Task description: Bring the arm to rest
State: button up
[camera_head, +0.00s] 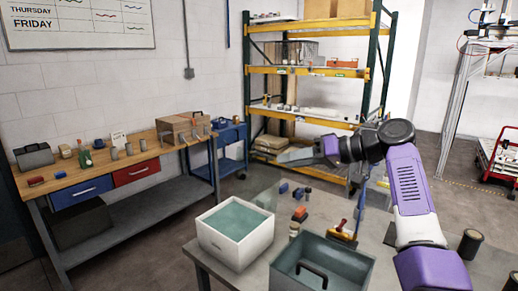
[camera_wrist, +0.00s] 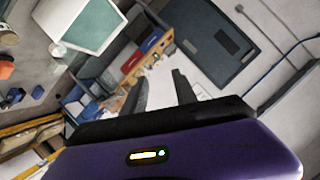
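My purple and black arm rises from the lower right of the head view and bends left at a black joint. My gripper (camera_head: 290,156) is raised above the far part of the grey table (camera_head: 376,238), in front of the shelf rack. In the wrist view my gripper (camera_wrist: 161,76) shows two dark fingers standing apart. Nothing shows between them but the distant room. The wrist is tilted, so the room looks rotated in that view. I see nothing held.
A white bin (camera_head: 247,250) and a grey open box with a handle (camera_head: 318,250) stand on the near table. Small blue, red and orange items lie behind them. A wooden-topped workbench (camera_head: 100,174) stands left, and a shelf rack (camera_head: 312,71) behind. Air around my gripper looks clear.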

jog(key=w+d+r+m+t+h, duration=0.2)
jog(key=w+d+r+m+t, duration=0.1)
jog(key=w+d+r+t, duration=0.15)
jog(key=w+d+f+m+t+h, duration=0.2)
jog(key=d+f+t+h, duration=0.15)
jog(key=f, duration=0.25)
jog(key=s+d+f+m+t+h+b, duration=0.1)
jog(key=s+d+f+h, duration=0.1)
jog(key=s+f, duration=0.3)
jog(key=s+d+f+m+t+h+b, duration=0.1)
jog(key=s+d+f+t+h, duration=0.1)
jog(key=f, duration=0.6)
jog(key=s+d+f+m+t+h+b, duration=0.1)
jog(key=s+d+f+h, duration=0.1)
jog(key=s+f, duration=0.4)
jog(key=shift+s+d+f+m, duration=0.2)
jog(key=shift+s+d+m, duration=0.1)
jog(key=shift+s+d, duration=0.5)
jog(key=s+a+f+n+g+b, duration=0.1)
jog(key=s+f, duration=0.4)
jog(key=s, duration=1.2)
jog(key=s+a+f+n+g+b, duration=0.1)
jog(key=s+f+b, duration=0.2)
jog(key=s, duration=1.5)
jog(key=s+a+f+g+h+b, duration=0.1)
jog(key=s+f, duration=0.6)
jog(key=s, duration=1)
jog(key=shift+s+a+f+n+b, duration=0.15)
jog(key=shift+s+a+n+b, duration=0.3)
jog(key=shift+b, duration=0.55)
